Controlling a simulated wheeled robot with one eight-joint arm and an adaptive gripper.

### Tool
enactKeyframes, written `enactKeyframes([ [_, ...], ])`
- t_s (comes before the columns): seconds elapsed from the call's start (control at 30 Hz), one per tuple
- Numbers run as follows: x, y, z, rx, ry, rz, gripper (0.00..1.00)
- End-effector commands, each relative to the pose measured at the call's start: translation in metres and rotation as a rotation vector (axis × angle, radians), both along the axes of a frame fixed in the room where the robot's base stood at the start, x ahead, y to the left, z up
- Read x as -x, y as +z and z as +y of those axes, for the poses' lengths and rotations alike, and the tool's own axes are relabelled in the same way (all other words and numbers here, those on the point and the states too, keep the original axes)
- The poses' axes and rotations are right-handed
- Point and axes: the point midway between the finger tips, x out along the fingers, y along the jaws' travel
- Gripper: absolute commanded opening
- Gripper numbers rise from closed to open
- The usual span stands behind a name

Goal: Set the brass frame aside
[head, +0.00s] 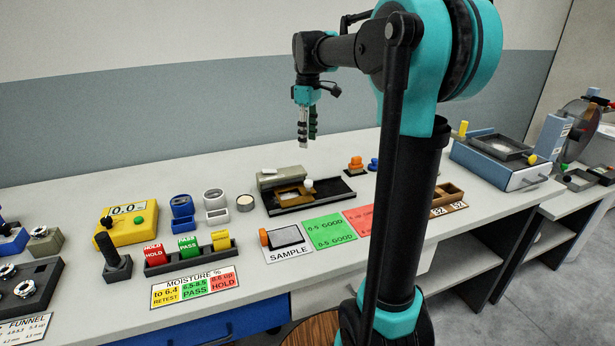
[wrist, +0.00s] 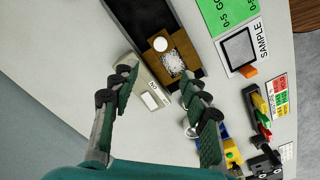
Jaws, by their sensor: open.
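The brass frame (head: 290,194) sits in a black tray (head: 335,190) in front of a grey block (head: 280,177) on the bench. In the wrist view the brass frame (wrist: 158,57) has a white round knob (wrist: 160,44) and a pale fibrous patch (wrist: 174,63) in its opening. My gripper (head: 307,145) hangs above the bench, up and behind the frame, with its fingers pointing down. In the wrist view my gripper (wrist: 159,83) is open and empty, and the frame lies beyond the gap between its fingertips, apart from them.
A SAMPLE card with a dark pad (head: 287,236) and green cards (head: 329,231) lie in front of the tray. White and blue containers (head: 215,200) and a yellow meter (head: 128,223) stand to the left. Orange and blue knobbed pieces (head: 356,164) stand behind the tray's right end.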

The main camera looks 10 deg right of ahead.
Motion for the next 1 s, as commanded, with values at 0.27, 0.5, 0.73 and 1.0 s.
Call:
enactKeyframes([
  [0.27,0.0,-0.056,0.0,0.001,-0.001,-0.001,0.46],
  [0.5,0.0,-0.103,0.0,0.0,-0.002,-0.001,0.46],
  [0.73,0.0,-0.136,0.0,0.0,-0.002,-0.001,0.46],
  [1.0,0.0,-0.148,0.0,0.0,-0.002,-0.001,0.46],
])
